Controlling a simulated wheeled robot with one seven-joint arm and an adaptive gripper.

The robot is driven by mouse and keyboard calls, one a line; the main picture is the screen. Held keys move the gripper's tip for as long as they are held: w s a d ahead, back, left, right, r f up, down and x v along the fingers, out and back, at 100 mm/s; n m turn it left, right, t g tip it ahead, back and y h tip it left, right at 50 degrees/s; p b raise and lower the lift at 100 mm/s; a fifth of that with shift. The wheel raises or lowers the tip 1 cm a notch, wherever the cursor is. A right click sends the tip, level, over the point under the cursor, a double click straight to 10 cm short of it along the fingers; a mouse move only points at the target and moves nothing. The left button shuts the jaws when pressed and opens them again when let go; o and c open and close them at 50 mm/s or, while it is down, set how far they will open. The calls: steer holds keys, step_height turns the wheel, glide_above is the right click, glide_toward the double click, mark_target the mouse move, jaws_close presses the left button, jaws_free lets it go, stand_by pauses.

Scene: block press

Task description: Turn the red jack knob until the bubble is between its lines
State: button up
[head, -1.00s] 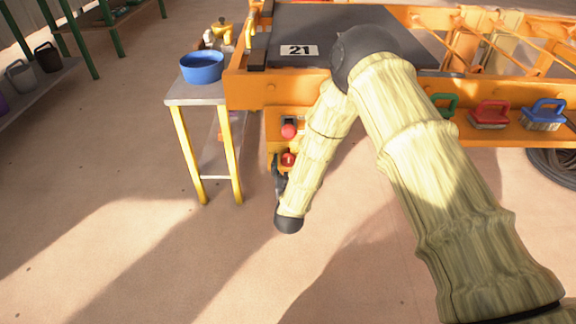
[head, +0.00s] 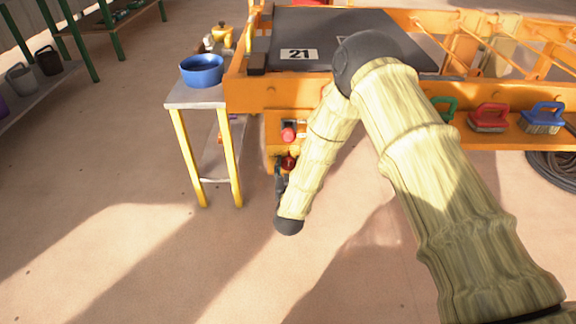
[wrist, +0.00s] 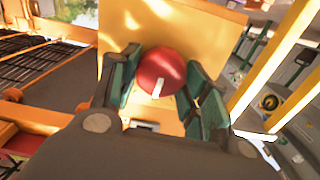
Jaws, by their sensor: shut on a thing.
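The red jack knob (wrist: 158,72) is round with a white mark on its face. In the wrist view it sits between the two teal-padded fingers of my gripper (wrist: 161,88), which is shut on it. In the head view the lower red knob (head: 289,163) shows on the orange front of the press, with my gripper (head: 281,178) beside it, partly hidden by my arm. I cannot make out the bubble or its lines in either view.
A red button-like part (head: 288,134) sits just above the knob. A small table (head: 190,98) with a blue bowl (head: 202,70) stands close on the left. Red (head: 489,118) and blue (head: 544,118) brushes sit on the orange ledge at right. Floor in front is clear.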

steer(key=m+p, duration=0.3)
steer(key=m, duration=0.1)
steer(key=shift+d+r, duration=0.1)
steer(key=shift+d, duration=0.05)
steer(key=shift+m+p, duration=1.05)
steer(key=shift+m, duration=1.05)
steer(key=shift+f, duration=0.2)
steer(key=o, duration=1)
steer(key=s, duration=1.2)
